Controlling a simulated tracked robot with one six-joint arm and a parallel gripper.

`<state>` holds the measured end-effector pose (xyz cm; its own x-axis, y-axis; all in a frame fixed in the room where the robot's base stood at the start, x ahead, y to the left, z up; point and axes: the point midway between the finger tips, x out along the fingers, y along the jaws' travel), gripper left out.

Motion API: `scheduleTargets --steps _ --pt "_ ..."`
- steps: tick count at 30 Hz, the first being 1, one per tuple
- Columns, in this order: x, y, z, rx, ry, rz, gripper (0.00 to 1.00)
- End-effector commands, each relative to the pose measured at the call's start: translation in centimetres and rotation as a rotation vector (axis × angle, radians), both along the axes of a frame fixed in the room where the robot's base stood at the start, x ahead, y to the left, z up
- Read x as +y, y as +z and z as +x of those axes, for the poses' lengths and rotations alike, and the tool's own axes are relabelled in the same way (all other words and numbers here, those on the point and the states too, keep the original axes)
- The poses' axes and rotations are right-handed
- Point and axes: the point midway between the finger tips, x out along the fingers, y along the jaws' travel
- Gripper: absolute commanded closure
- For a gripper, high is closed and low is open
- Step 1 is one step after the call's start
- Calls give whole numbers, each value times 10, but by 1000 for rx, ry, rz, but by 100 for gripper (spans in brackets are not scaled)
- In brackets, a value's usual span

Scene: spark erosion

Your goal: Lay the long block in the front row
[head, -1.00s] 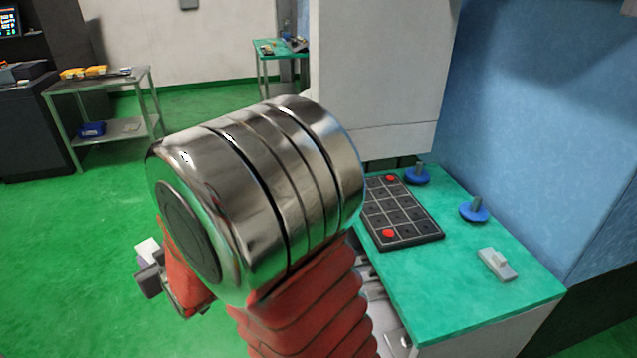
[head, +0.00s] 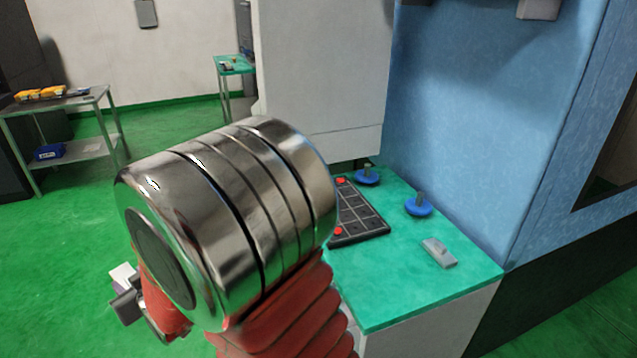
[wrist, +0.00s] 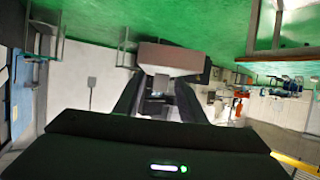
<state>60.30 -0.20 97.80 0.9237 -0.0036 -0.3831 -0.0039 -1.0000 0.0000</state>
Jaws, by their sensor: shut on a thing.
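My gripper (wrist: 155,92) is shut on a pale, pinkish-white block (wrist: 168,58), which sits across its fingertips in the wrist view. In the head view the block's white end (head: 122,275) shows at lower left beside the dark jaws, clear of the bench; my arm hides much of the gripper. The dark tray (head: 372,226) with a grid of square cells lies on the green bench top. One red piece (head: 341,181) sits at its far end and another red piece (head: 337,230) near its front left. My arm covers the tray's left edge.
The green bench (head: 400,300) has free room in front of the tray. Two blue round pieces with stems (head: 367,175) (head: 419,205) stand along its back, and a small grey piece (head: 438,252) lies at right. A blue machine wall (head: 480,110) rises behind.

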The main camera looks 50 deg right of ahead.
Motion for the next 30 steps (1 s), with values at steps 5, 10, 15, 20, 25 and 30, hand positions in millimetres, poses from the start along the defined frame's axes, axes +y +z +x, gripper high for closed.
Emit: scheduleTargets --steps 5,10,15,20,25,30 --pt "-7 2 4 -3 -7 0 98" --pt "-38 5 19 -3 -39 0 98" --pt "-93 10 37 -3 -89 -1 98" --pt "-152 13 49 -3 -139 -1 98" --pt "-218 16 53 -3 -196 -1 98" --pt "-286 16 49 -2 -251 -2 98"
